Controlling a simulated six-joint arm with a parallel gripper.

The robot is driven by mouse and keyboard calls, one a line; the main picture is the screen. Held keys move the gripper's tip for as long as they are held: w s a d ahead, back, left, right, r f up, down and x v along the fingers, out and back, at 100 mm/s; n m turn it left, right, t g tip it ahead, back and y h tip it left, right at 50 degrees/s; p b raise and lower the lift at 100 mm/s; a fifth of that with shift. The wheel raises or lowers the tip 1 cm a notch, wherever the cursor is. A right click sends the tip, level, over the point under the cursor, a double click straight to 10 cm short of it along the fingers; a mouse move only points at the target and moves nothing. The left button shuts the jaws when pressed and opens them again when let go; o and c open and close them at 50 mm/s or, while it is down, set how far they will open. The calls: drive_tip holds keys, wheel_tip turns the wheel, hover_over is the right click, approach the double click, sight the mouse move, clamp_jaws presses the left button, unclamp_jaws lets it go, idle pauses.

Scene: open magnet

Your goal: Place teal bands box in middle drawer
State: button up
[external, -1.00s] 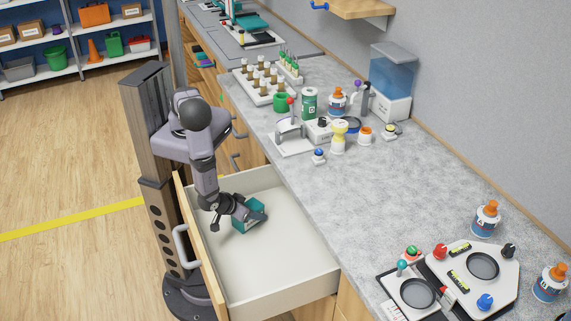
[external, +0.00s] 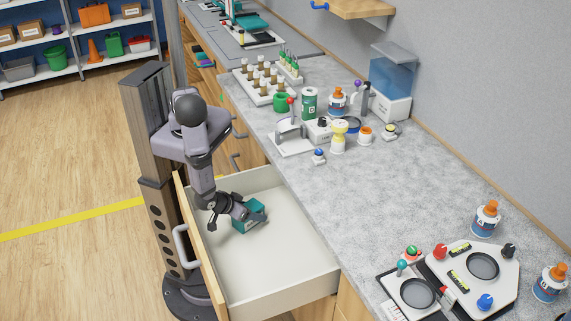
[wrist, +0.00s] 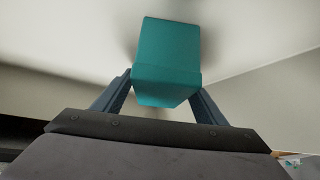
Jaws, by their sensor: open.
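The teal bands box (external: 249,218) is inside the open drawer (external: 270,260), near its back left part in the external view. In the wrist view the teal box (wrist: 167,55) sits at the front of my gripper (wrist: 160,100), its near end between the two fingers. The fingers are spread to either side of the box. My gripper (external: 248,211) reaches down into the drawer in the external view and partly covers the box. Whether the box rests fully on the drawer floor is hard to tell.
The drawer front with its handle (external: 185,248) stands beside my arm. The rest of the drawer floor is clear. The grey counter (external: 390,190) holds bottles, a rack of vials (external: 262,82) and a white device (external: 475,265). Other closed drawers are farther back.

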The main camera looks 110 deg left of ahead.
drive_tip(key=v, duration=0.3)
drive_tip(key=shift+d, duration=0.1)
wheel_tip(320, 180, up, 6)
drive_tip(key=shift+f, duration=0.1)
drive_tip(key=shift+s+r, duration=0.1)
drive_tip(key=shift+r, duration=0.65)
